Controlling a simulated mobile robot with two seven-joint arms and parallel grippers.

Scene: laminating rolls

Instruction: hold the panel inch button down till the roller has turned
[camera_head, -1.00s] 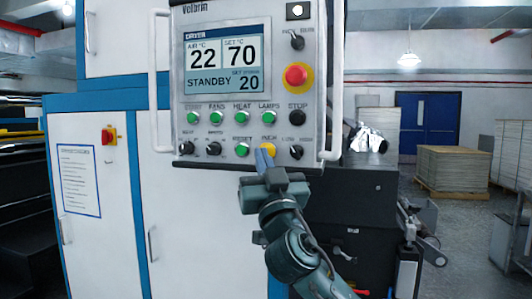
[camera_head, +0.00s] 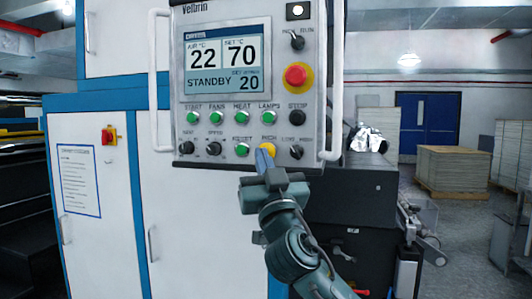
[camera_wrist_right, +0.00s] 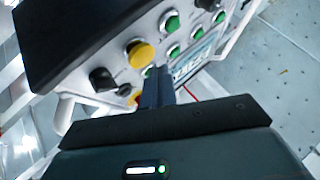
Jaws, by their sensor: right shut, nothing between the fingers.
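The control panel (camera_head: 183,125) shows STANDBY on its display (camera_head: 227,60). The yellow inch button (camera_head: 269,149) is in its lowest row, and it also shows in the right wrist view (camera_wrist_right: 139,54). My right gripper (camera_head: 264,153) is shut and empty, its fingertips just in front of the inch button and partly covering it in the head view. In the right wrist view the fingertips (camera_wrist_right: 158,75) are close beside the button; I cannot tell whether they touch it. I cannot make out the roller. My left gripper is not in view.
Green buttons (camera_head: 242,150) and black knobs (camera_head: 296,152) sit close around the inch button. A red stop button (camera_head: 296,76) is above. White handles (camera_head: 336,85) flank the panel. A dark machine (camera_head: 350,210) with a silvery crumpled piece (camera_head: 370,139) stands to the right.

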